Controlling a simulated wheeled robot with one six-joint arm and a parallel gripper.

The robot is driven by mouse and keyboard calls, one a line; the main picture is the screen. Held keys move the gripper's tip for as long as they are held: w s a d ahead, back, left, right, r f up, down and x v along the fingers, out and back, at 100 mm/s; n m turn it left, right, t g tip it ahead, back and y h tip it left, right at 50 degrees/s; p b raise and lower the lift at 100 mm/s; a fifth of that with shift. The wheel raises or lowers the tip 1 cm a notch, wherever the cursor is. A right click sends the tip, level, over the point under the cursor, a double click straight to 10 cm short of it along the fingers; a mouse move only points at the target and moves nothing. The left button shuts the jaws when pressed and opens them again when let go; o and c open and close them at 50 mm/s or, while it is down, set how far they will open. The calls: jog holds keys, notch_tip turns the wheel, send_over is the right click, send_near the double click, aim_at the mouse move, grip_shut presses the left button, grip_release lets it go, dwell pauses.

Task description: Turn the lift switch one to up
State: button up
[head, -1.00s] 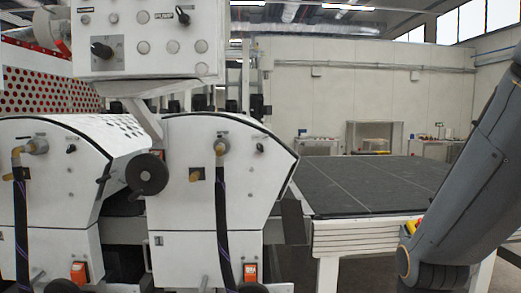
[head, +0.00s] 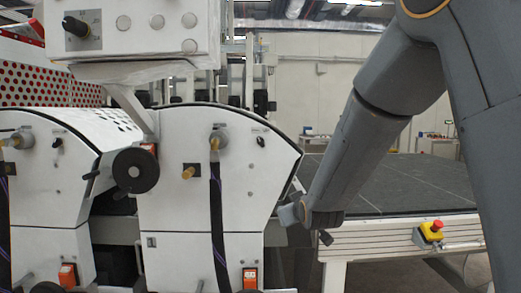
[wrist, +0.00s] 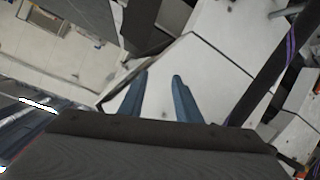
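The right white machine housing (head: 183,196) has a small black switch (head: 260,141) near its upper right edge. A similar small black switch (head: 57,144) sits on the left housing (head: 45,185). Their labels are too small to read, so I cannot tell which is lift switch one or how either is set. My gripper (head: 290,213) is just right of the right housing, lower than its switch. In the wrist view its two blue-grey fingers (wrist: 158,77) are apart with nothing between them, pointing towards a white panel (wrist: 212,62).
A control panel (head: 140,28) with a black knob (head: 76,26) overhangs the housings. A black handwheel (head: 135,170) and a dark hose (head: 218,225) stick out in front. A grey conveyor table (head: 400,185) with a red emergency stop (head: 432,228) lies right.

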jog(key=w+a+r+n+t+y, duration=0.1)
jog(key=w+a+r+n+t, duration=0.1)
jog(key=w+a+r+t, duration=0.35)
jog(key=n+t+y+b, duration=0.1)
jog(key=t+y, duration=0.1)
send_near(261, 142)
jog(key=w, duration=0.1)
jog(key=p+x, duration=0.2)
jog(key=x, duration=0.5)
jog(key=shift+a+r, duration=0.15)
jog(key=shift+r, duration=0.05)
jog(key=shift+w+a+r, duration=0.1)
jog(key=shift+w, duration=0.25)
grip_shut()
